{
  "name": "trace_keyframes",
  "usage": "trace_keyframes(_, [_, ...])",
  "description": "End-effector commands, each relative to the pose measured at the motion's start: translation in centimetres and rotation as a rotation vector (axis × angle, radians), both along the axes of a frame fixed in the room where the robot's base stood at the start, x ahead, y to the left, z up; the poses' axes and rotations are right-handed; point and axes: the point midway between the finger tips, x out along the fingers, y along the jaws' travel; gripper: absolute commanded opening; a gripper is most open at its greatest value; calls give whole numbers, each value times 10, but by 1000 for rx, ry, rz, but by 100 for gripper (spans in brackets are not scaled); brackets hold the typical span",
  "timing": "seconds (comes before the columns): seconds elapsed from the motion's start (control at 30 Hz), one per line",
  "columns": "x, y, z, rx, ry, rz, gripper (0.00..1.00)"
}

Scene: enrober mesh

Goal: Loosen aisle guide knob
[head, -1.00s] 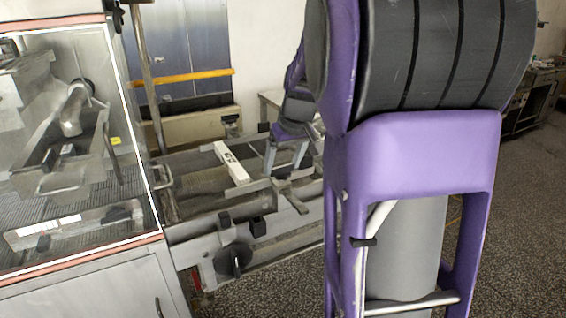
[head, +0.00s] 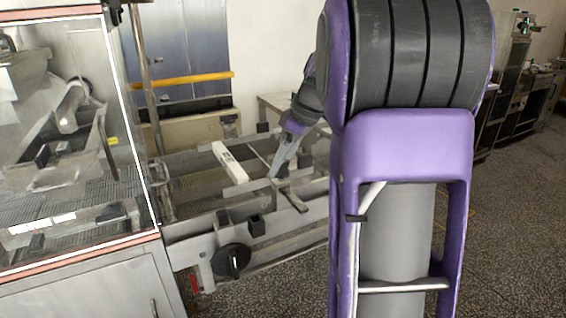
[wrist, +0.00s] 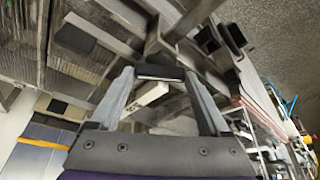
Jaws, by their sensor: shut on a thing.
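In the wrist view the two grey fingers of my gripper (wrist: 160,80) are closed on a small dark knob (wrist: 160,72) by the metal guide bars. In the head view my gripper (head: 275,175) reaches down to the conveyor frame from the right, its fingers slanting to the lower left. The knob between the fingertips cannot be made out in the head view. A white bar (head: 230,162) lies across the conveyor just left of my gripper. It also shows between my fingers in the wrist view (wrist: 150,95).
A glass-fronted machine (head: 70,150) stands at the left. A black handwheel (head: 231,261) sits on the near side of the conveyor frame (head: 290,235), with a small black block (head: 257,228) above it. The speckled floor (head: 510,210) at the right is clear.

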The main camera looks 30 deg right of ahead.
Motion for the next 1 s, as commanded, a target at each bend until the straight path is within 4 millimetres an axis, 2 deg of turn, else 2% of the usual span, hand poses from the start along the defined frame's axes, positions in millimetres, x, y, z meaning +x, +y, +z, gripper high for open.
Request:
trace_keyframes(0.6, [3,-2,3,0,0,584,25])
trace_keyframes(1.0, [5,-2,2,-1,-2,869,25])
